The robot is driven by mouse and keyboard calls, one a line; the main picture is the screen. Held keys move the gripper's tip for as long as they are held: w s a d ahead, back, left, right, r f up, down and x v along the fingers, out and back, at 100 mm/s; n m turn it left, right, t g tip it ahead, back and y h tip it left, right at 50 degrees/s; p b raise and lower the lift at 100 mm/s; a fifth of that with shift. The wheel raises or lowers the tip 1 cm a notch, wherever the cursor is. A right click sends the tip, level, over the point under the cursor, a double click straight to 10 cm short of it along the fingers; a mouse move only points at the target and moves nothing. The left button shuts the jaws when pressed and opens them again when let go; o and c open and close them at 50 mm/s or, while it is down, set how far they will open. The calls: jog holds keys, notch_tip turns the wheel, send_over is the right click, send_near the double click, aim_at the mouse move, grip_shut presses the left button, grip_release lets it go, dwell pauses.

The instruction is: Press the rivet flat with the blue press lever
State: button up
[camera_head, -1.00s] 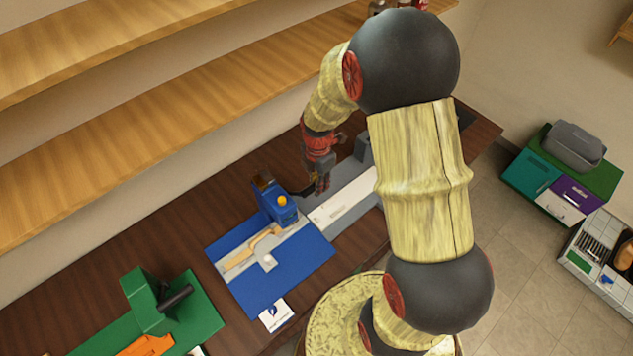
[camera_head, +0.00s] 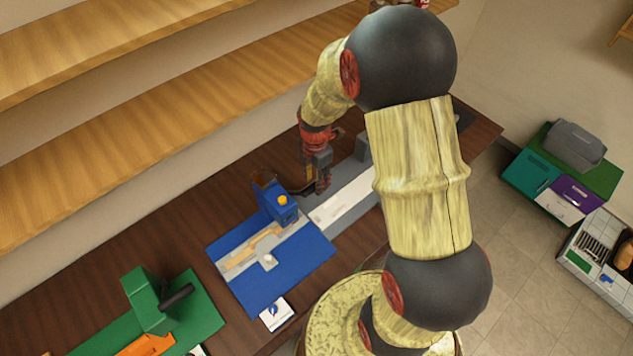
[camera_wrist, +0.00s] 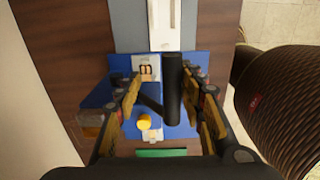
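The fingers are open, with a gap visible on each side of the handle. In the head view my gripper (camera_head: 317,182) is just right of the press, pointing down. A tan strap (camera_head: 250,250) lies on the grey strip of the mat. A small pale round piece (camera_head: 267,259) sits on a grey block there; I cannot tell whether it is the rivet.
A grey mat with a white strip (camera_head: 343,201) lies right of the press, below my gripper. A green station (camera_head: 150,305) with a dark handle stands at the front left. A white card (camera_head: 277,314) lies at the blue mat's front edge. Wooden shelves (camera_head: 150,140) rise behind.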

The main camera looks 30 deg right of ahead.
jog(key=shift+s+f, duration=0.15)
dwell(0.3)
jog(key=shift+r+p, duration=1.85)
jog(key=shift+r, duration=1.2)
jog(key=shift+s, duration=0.1)
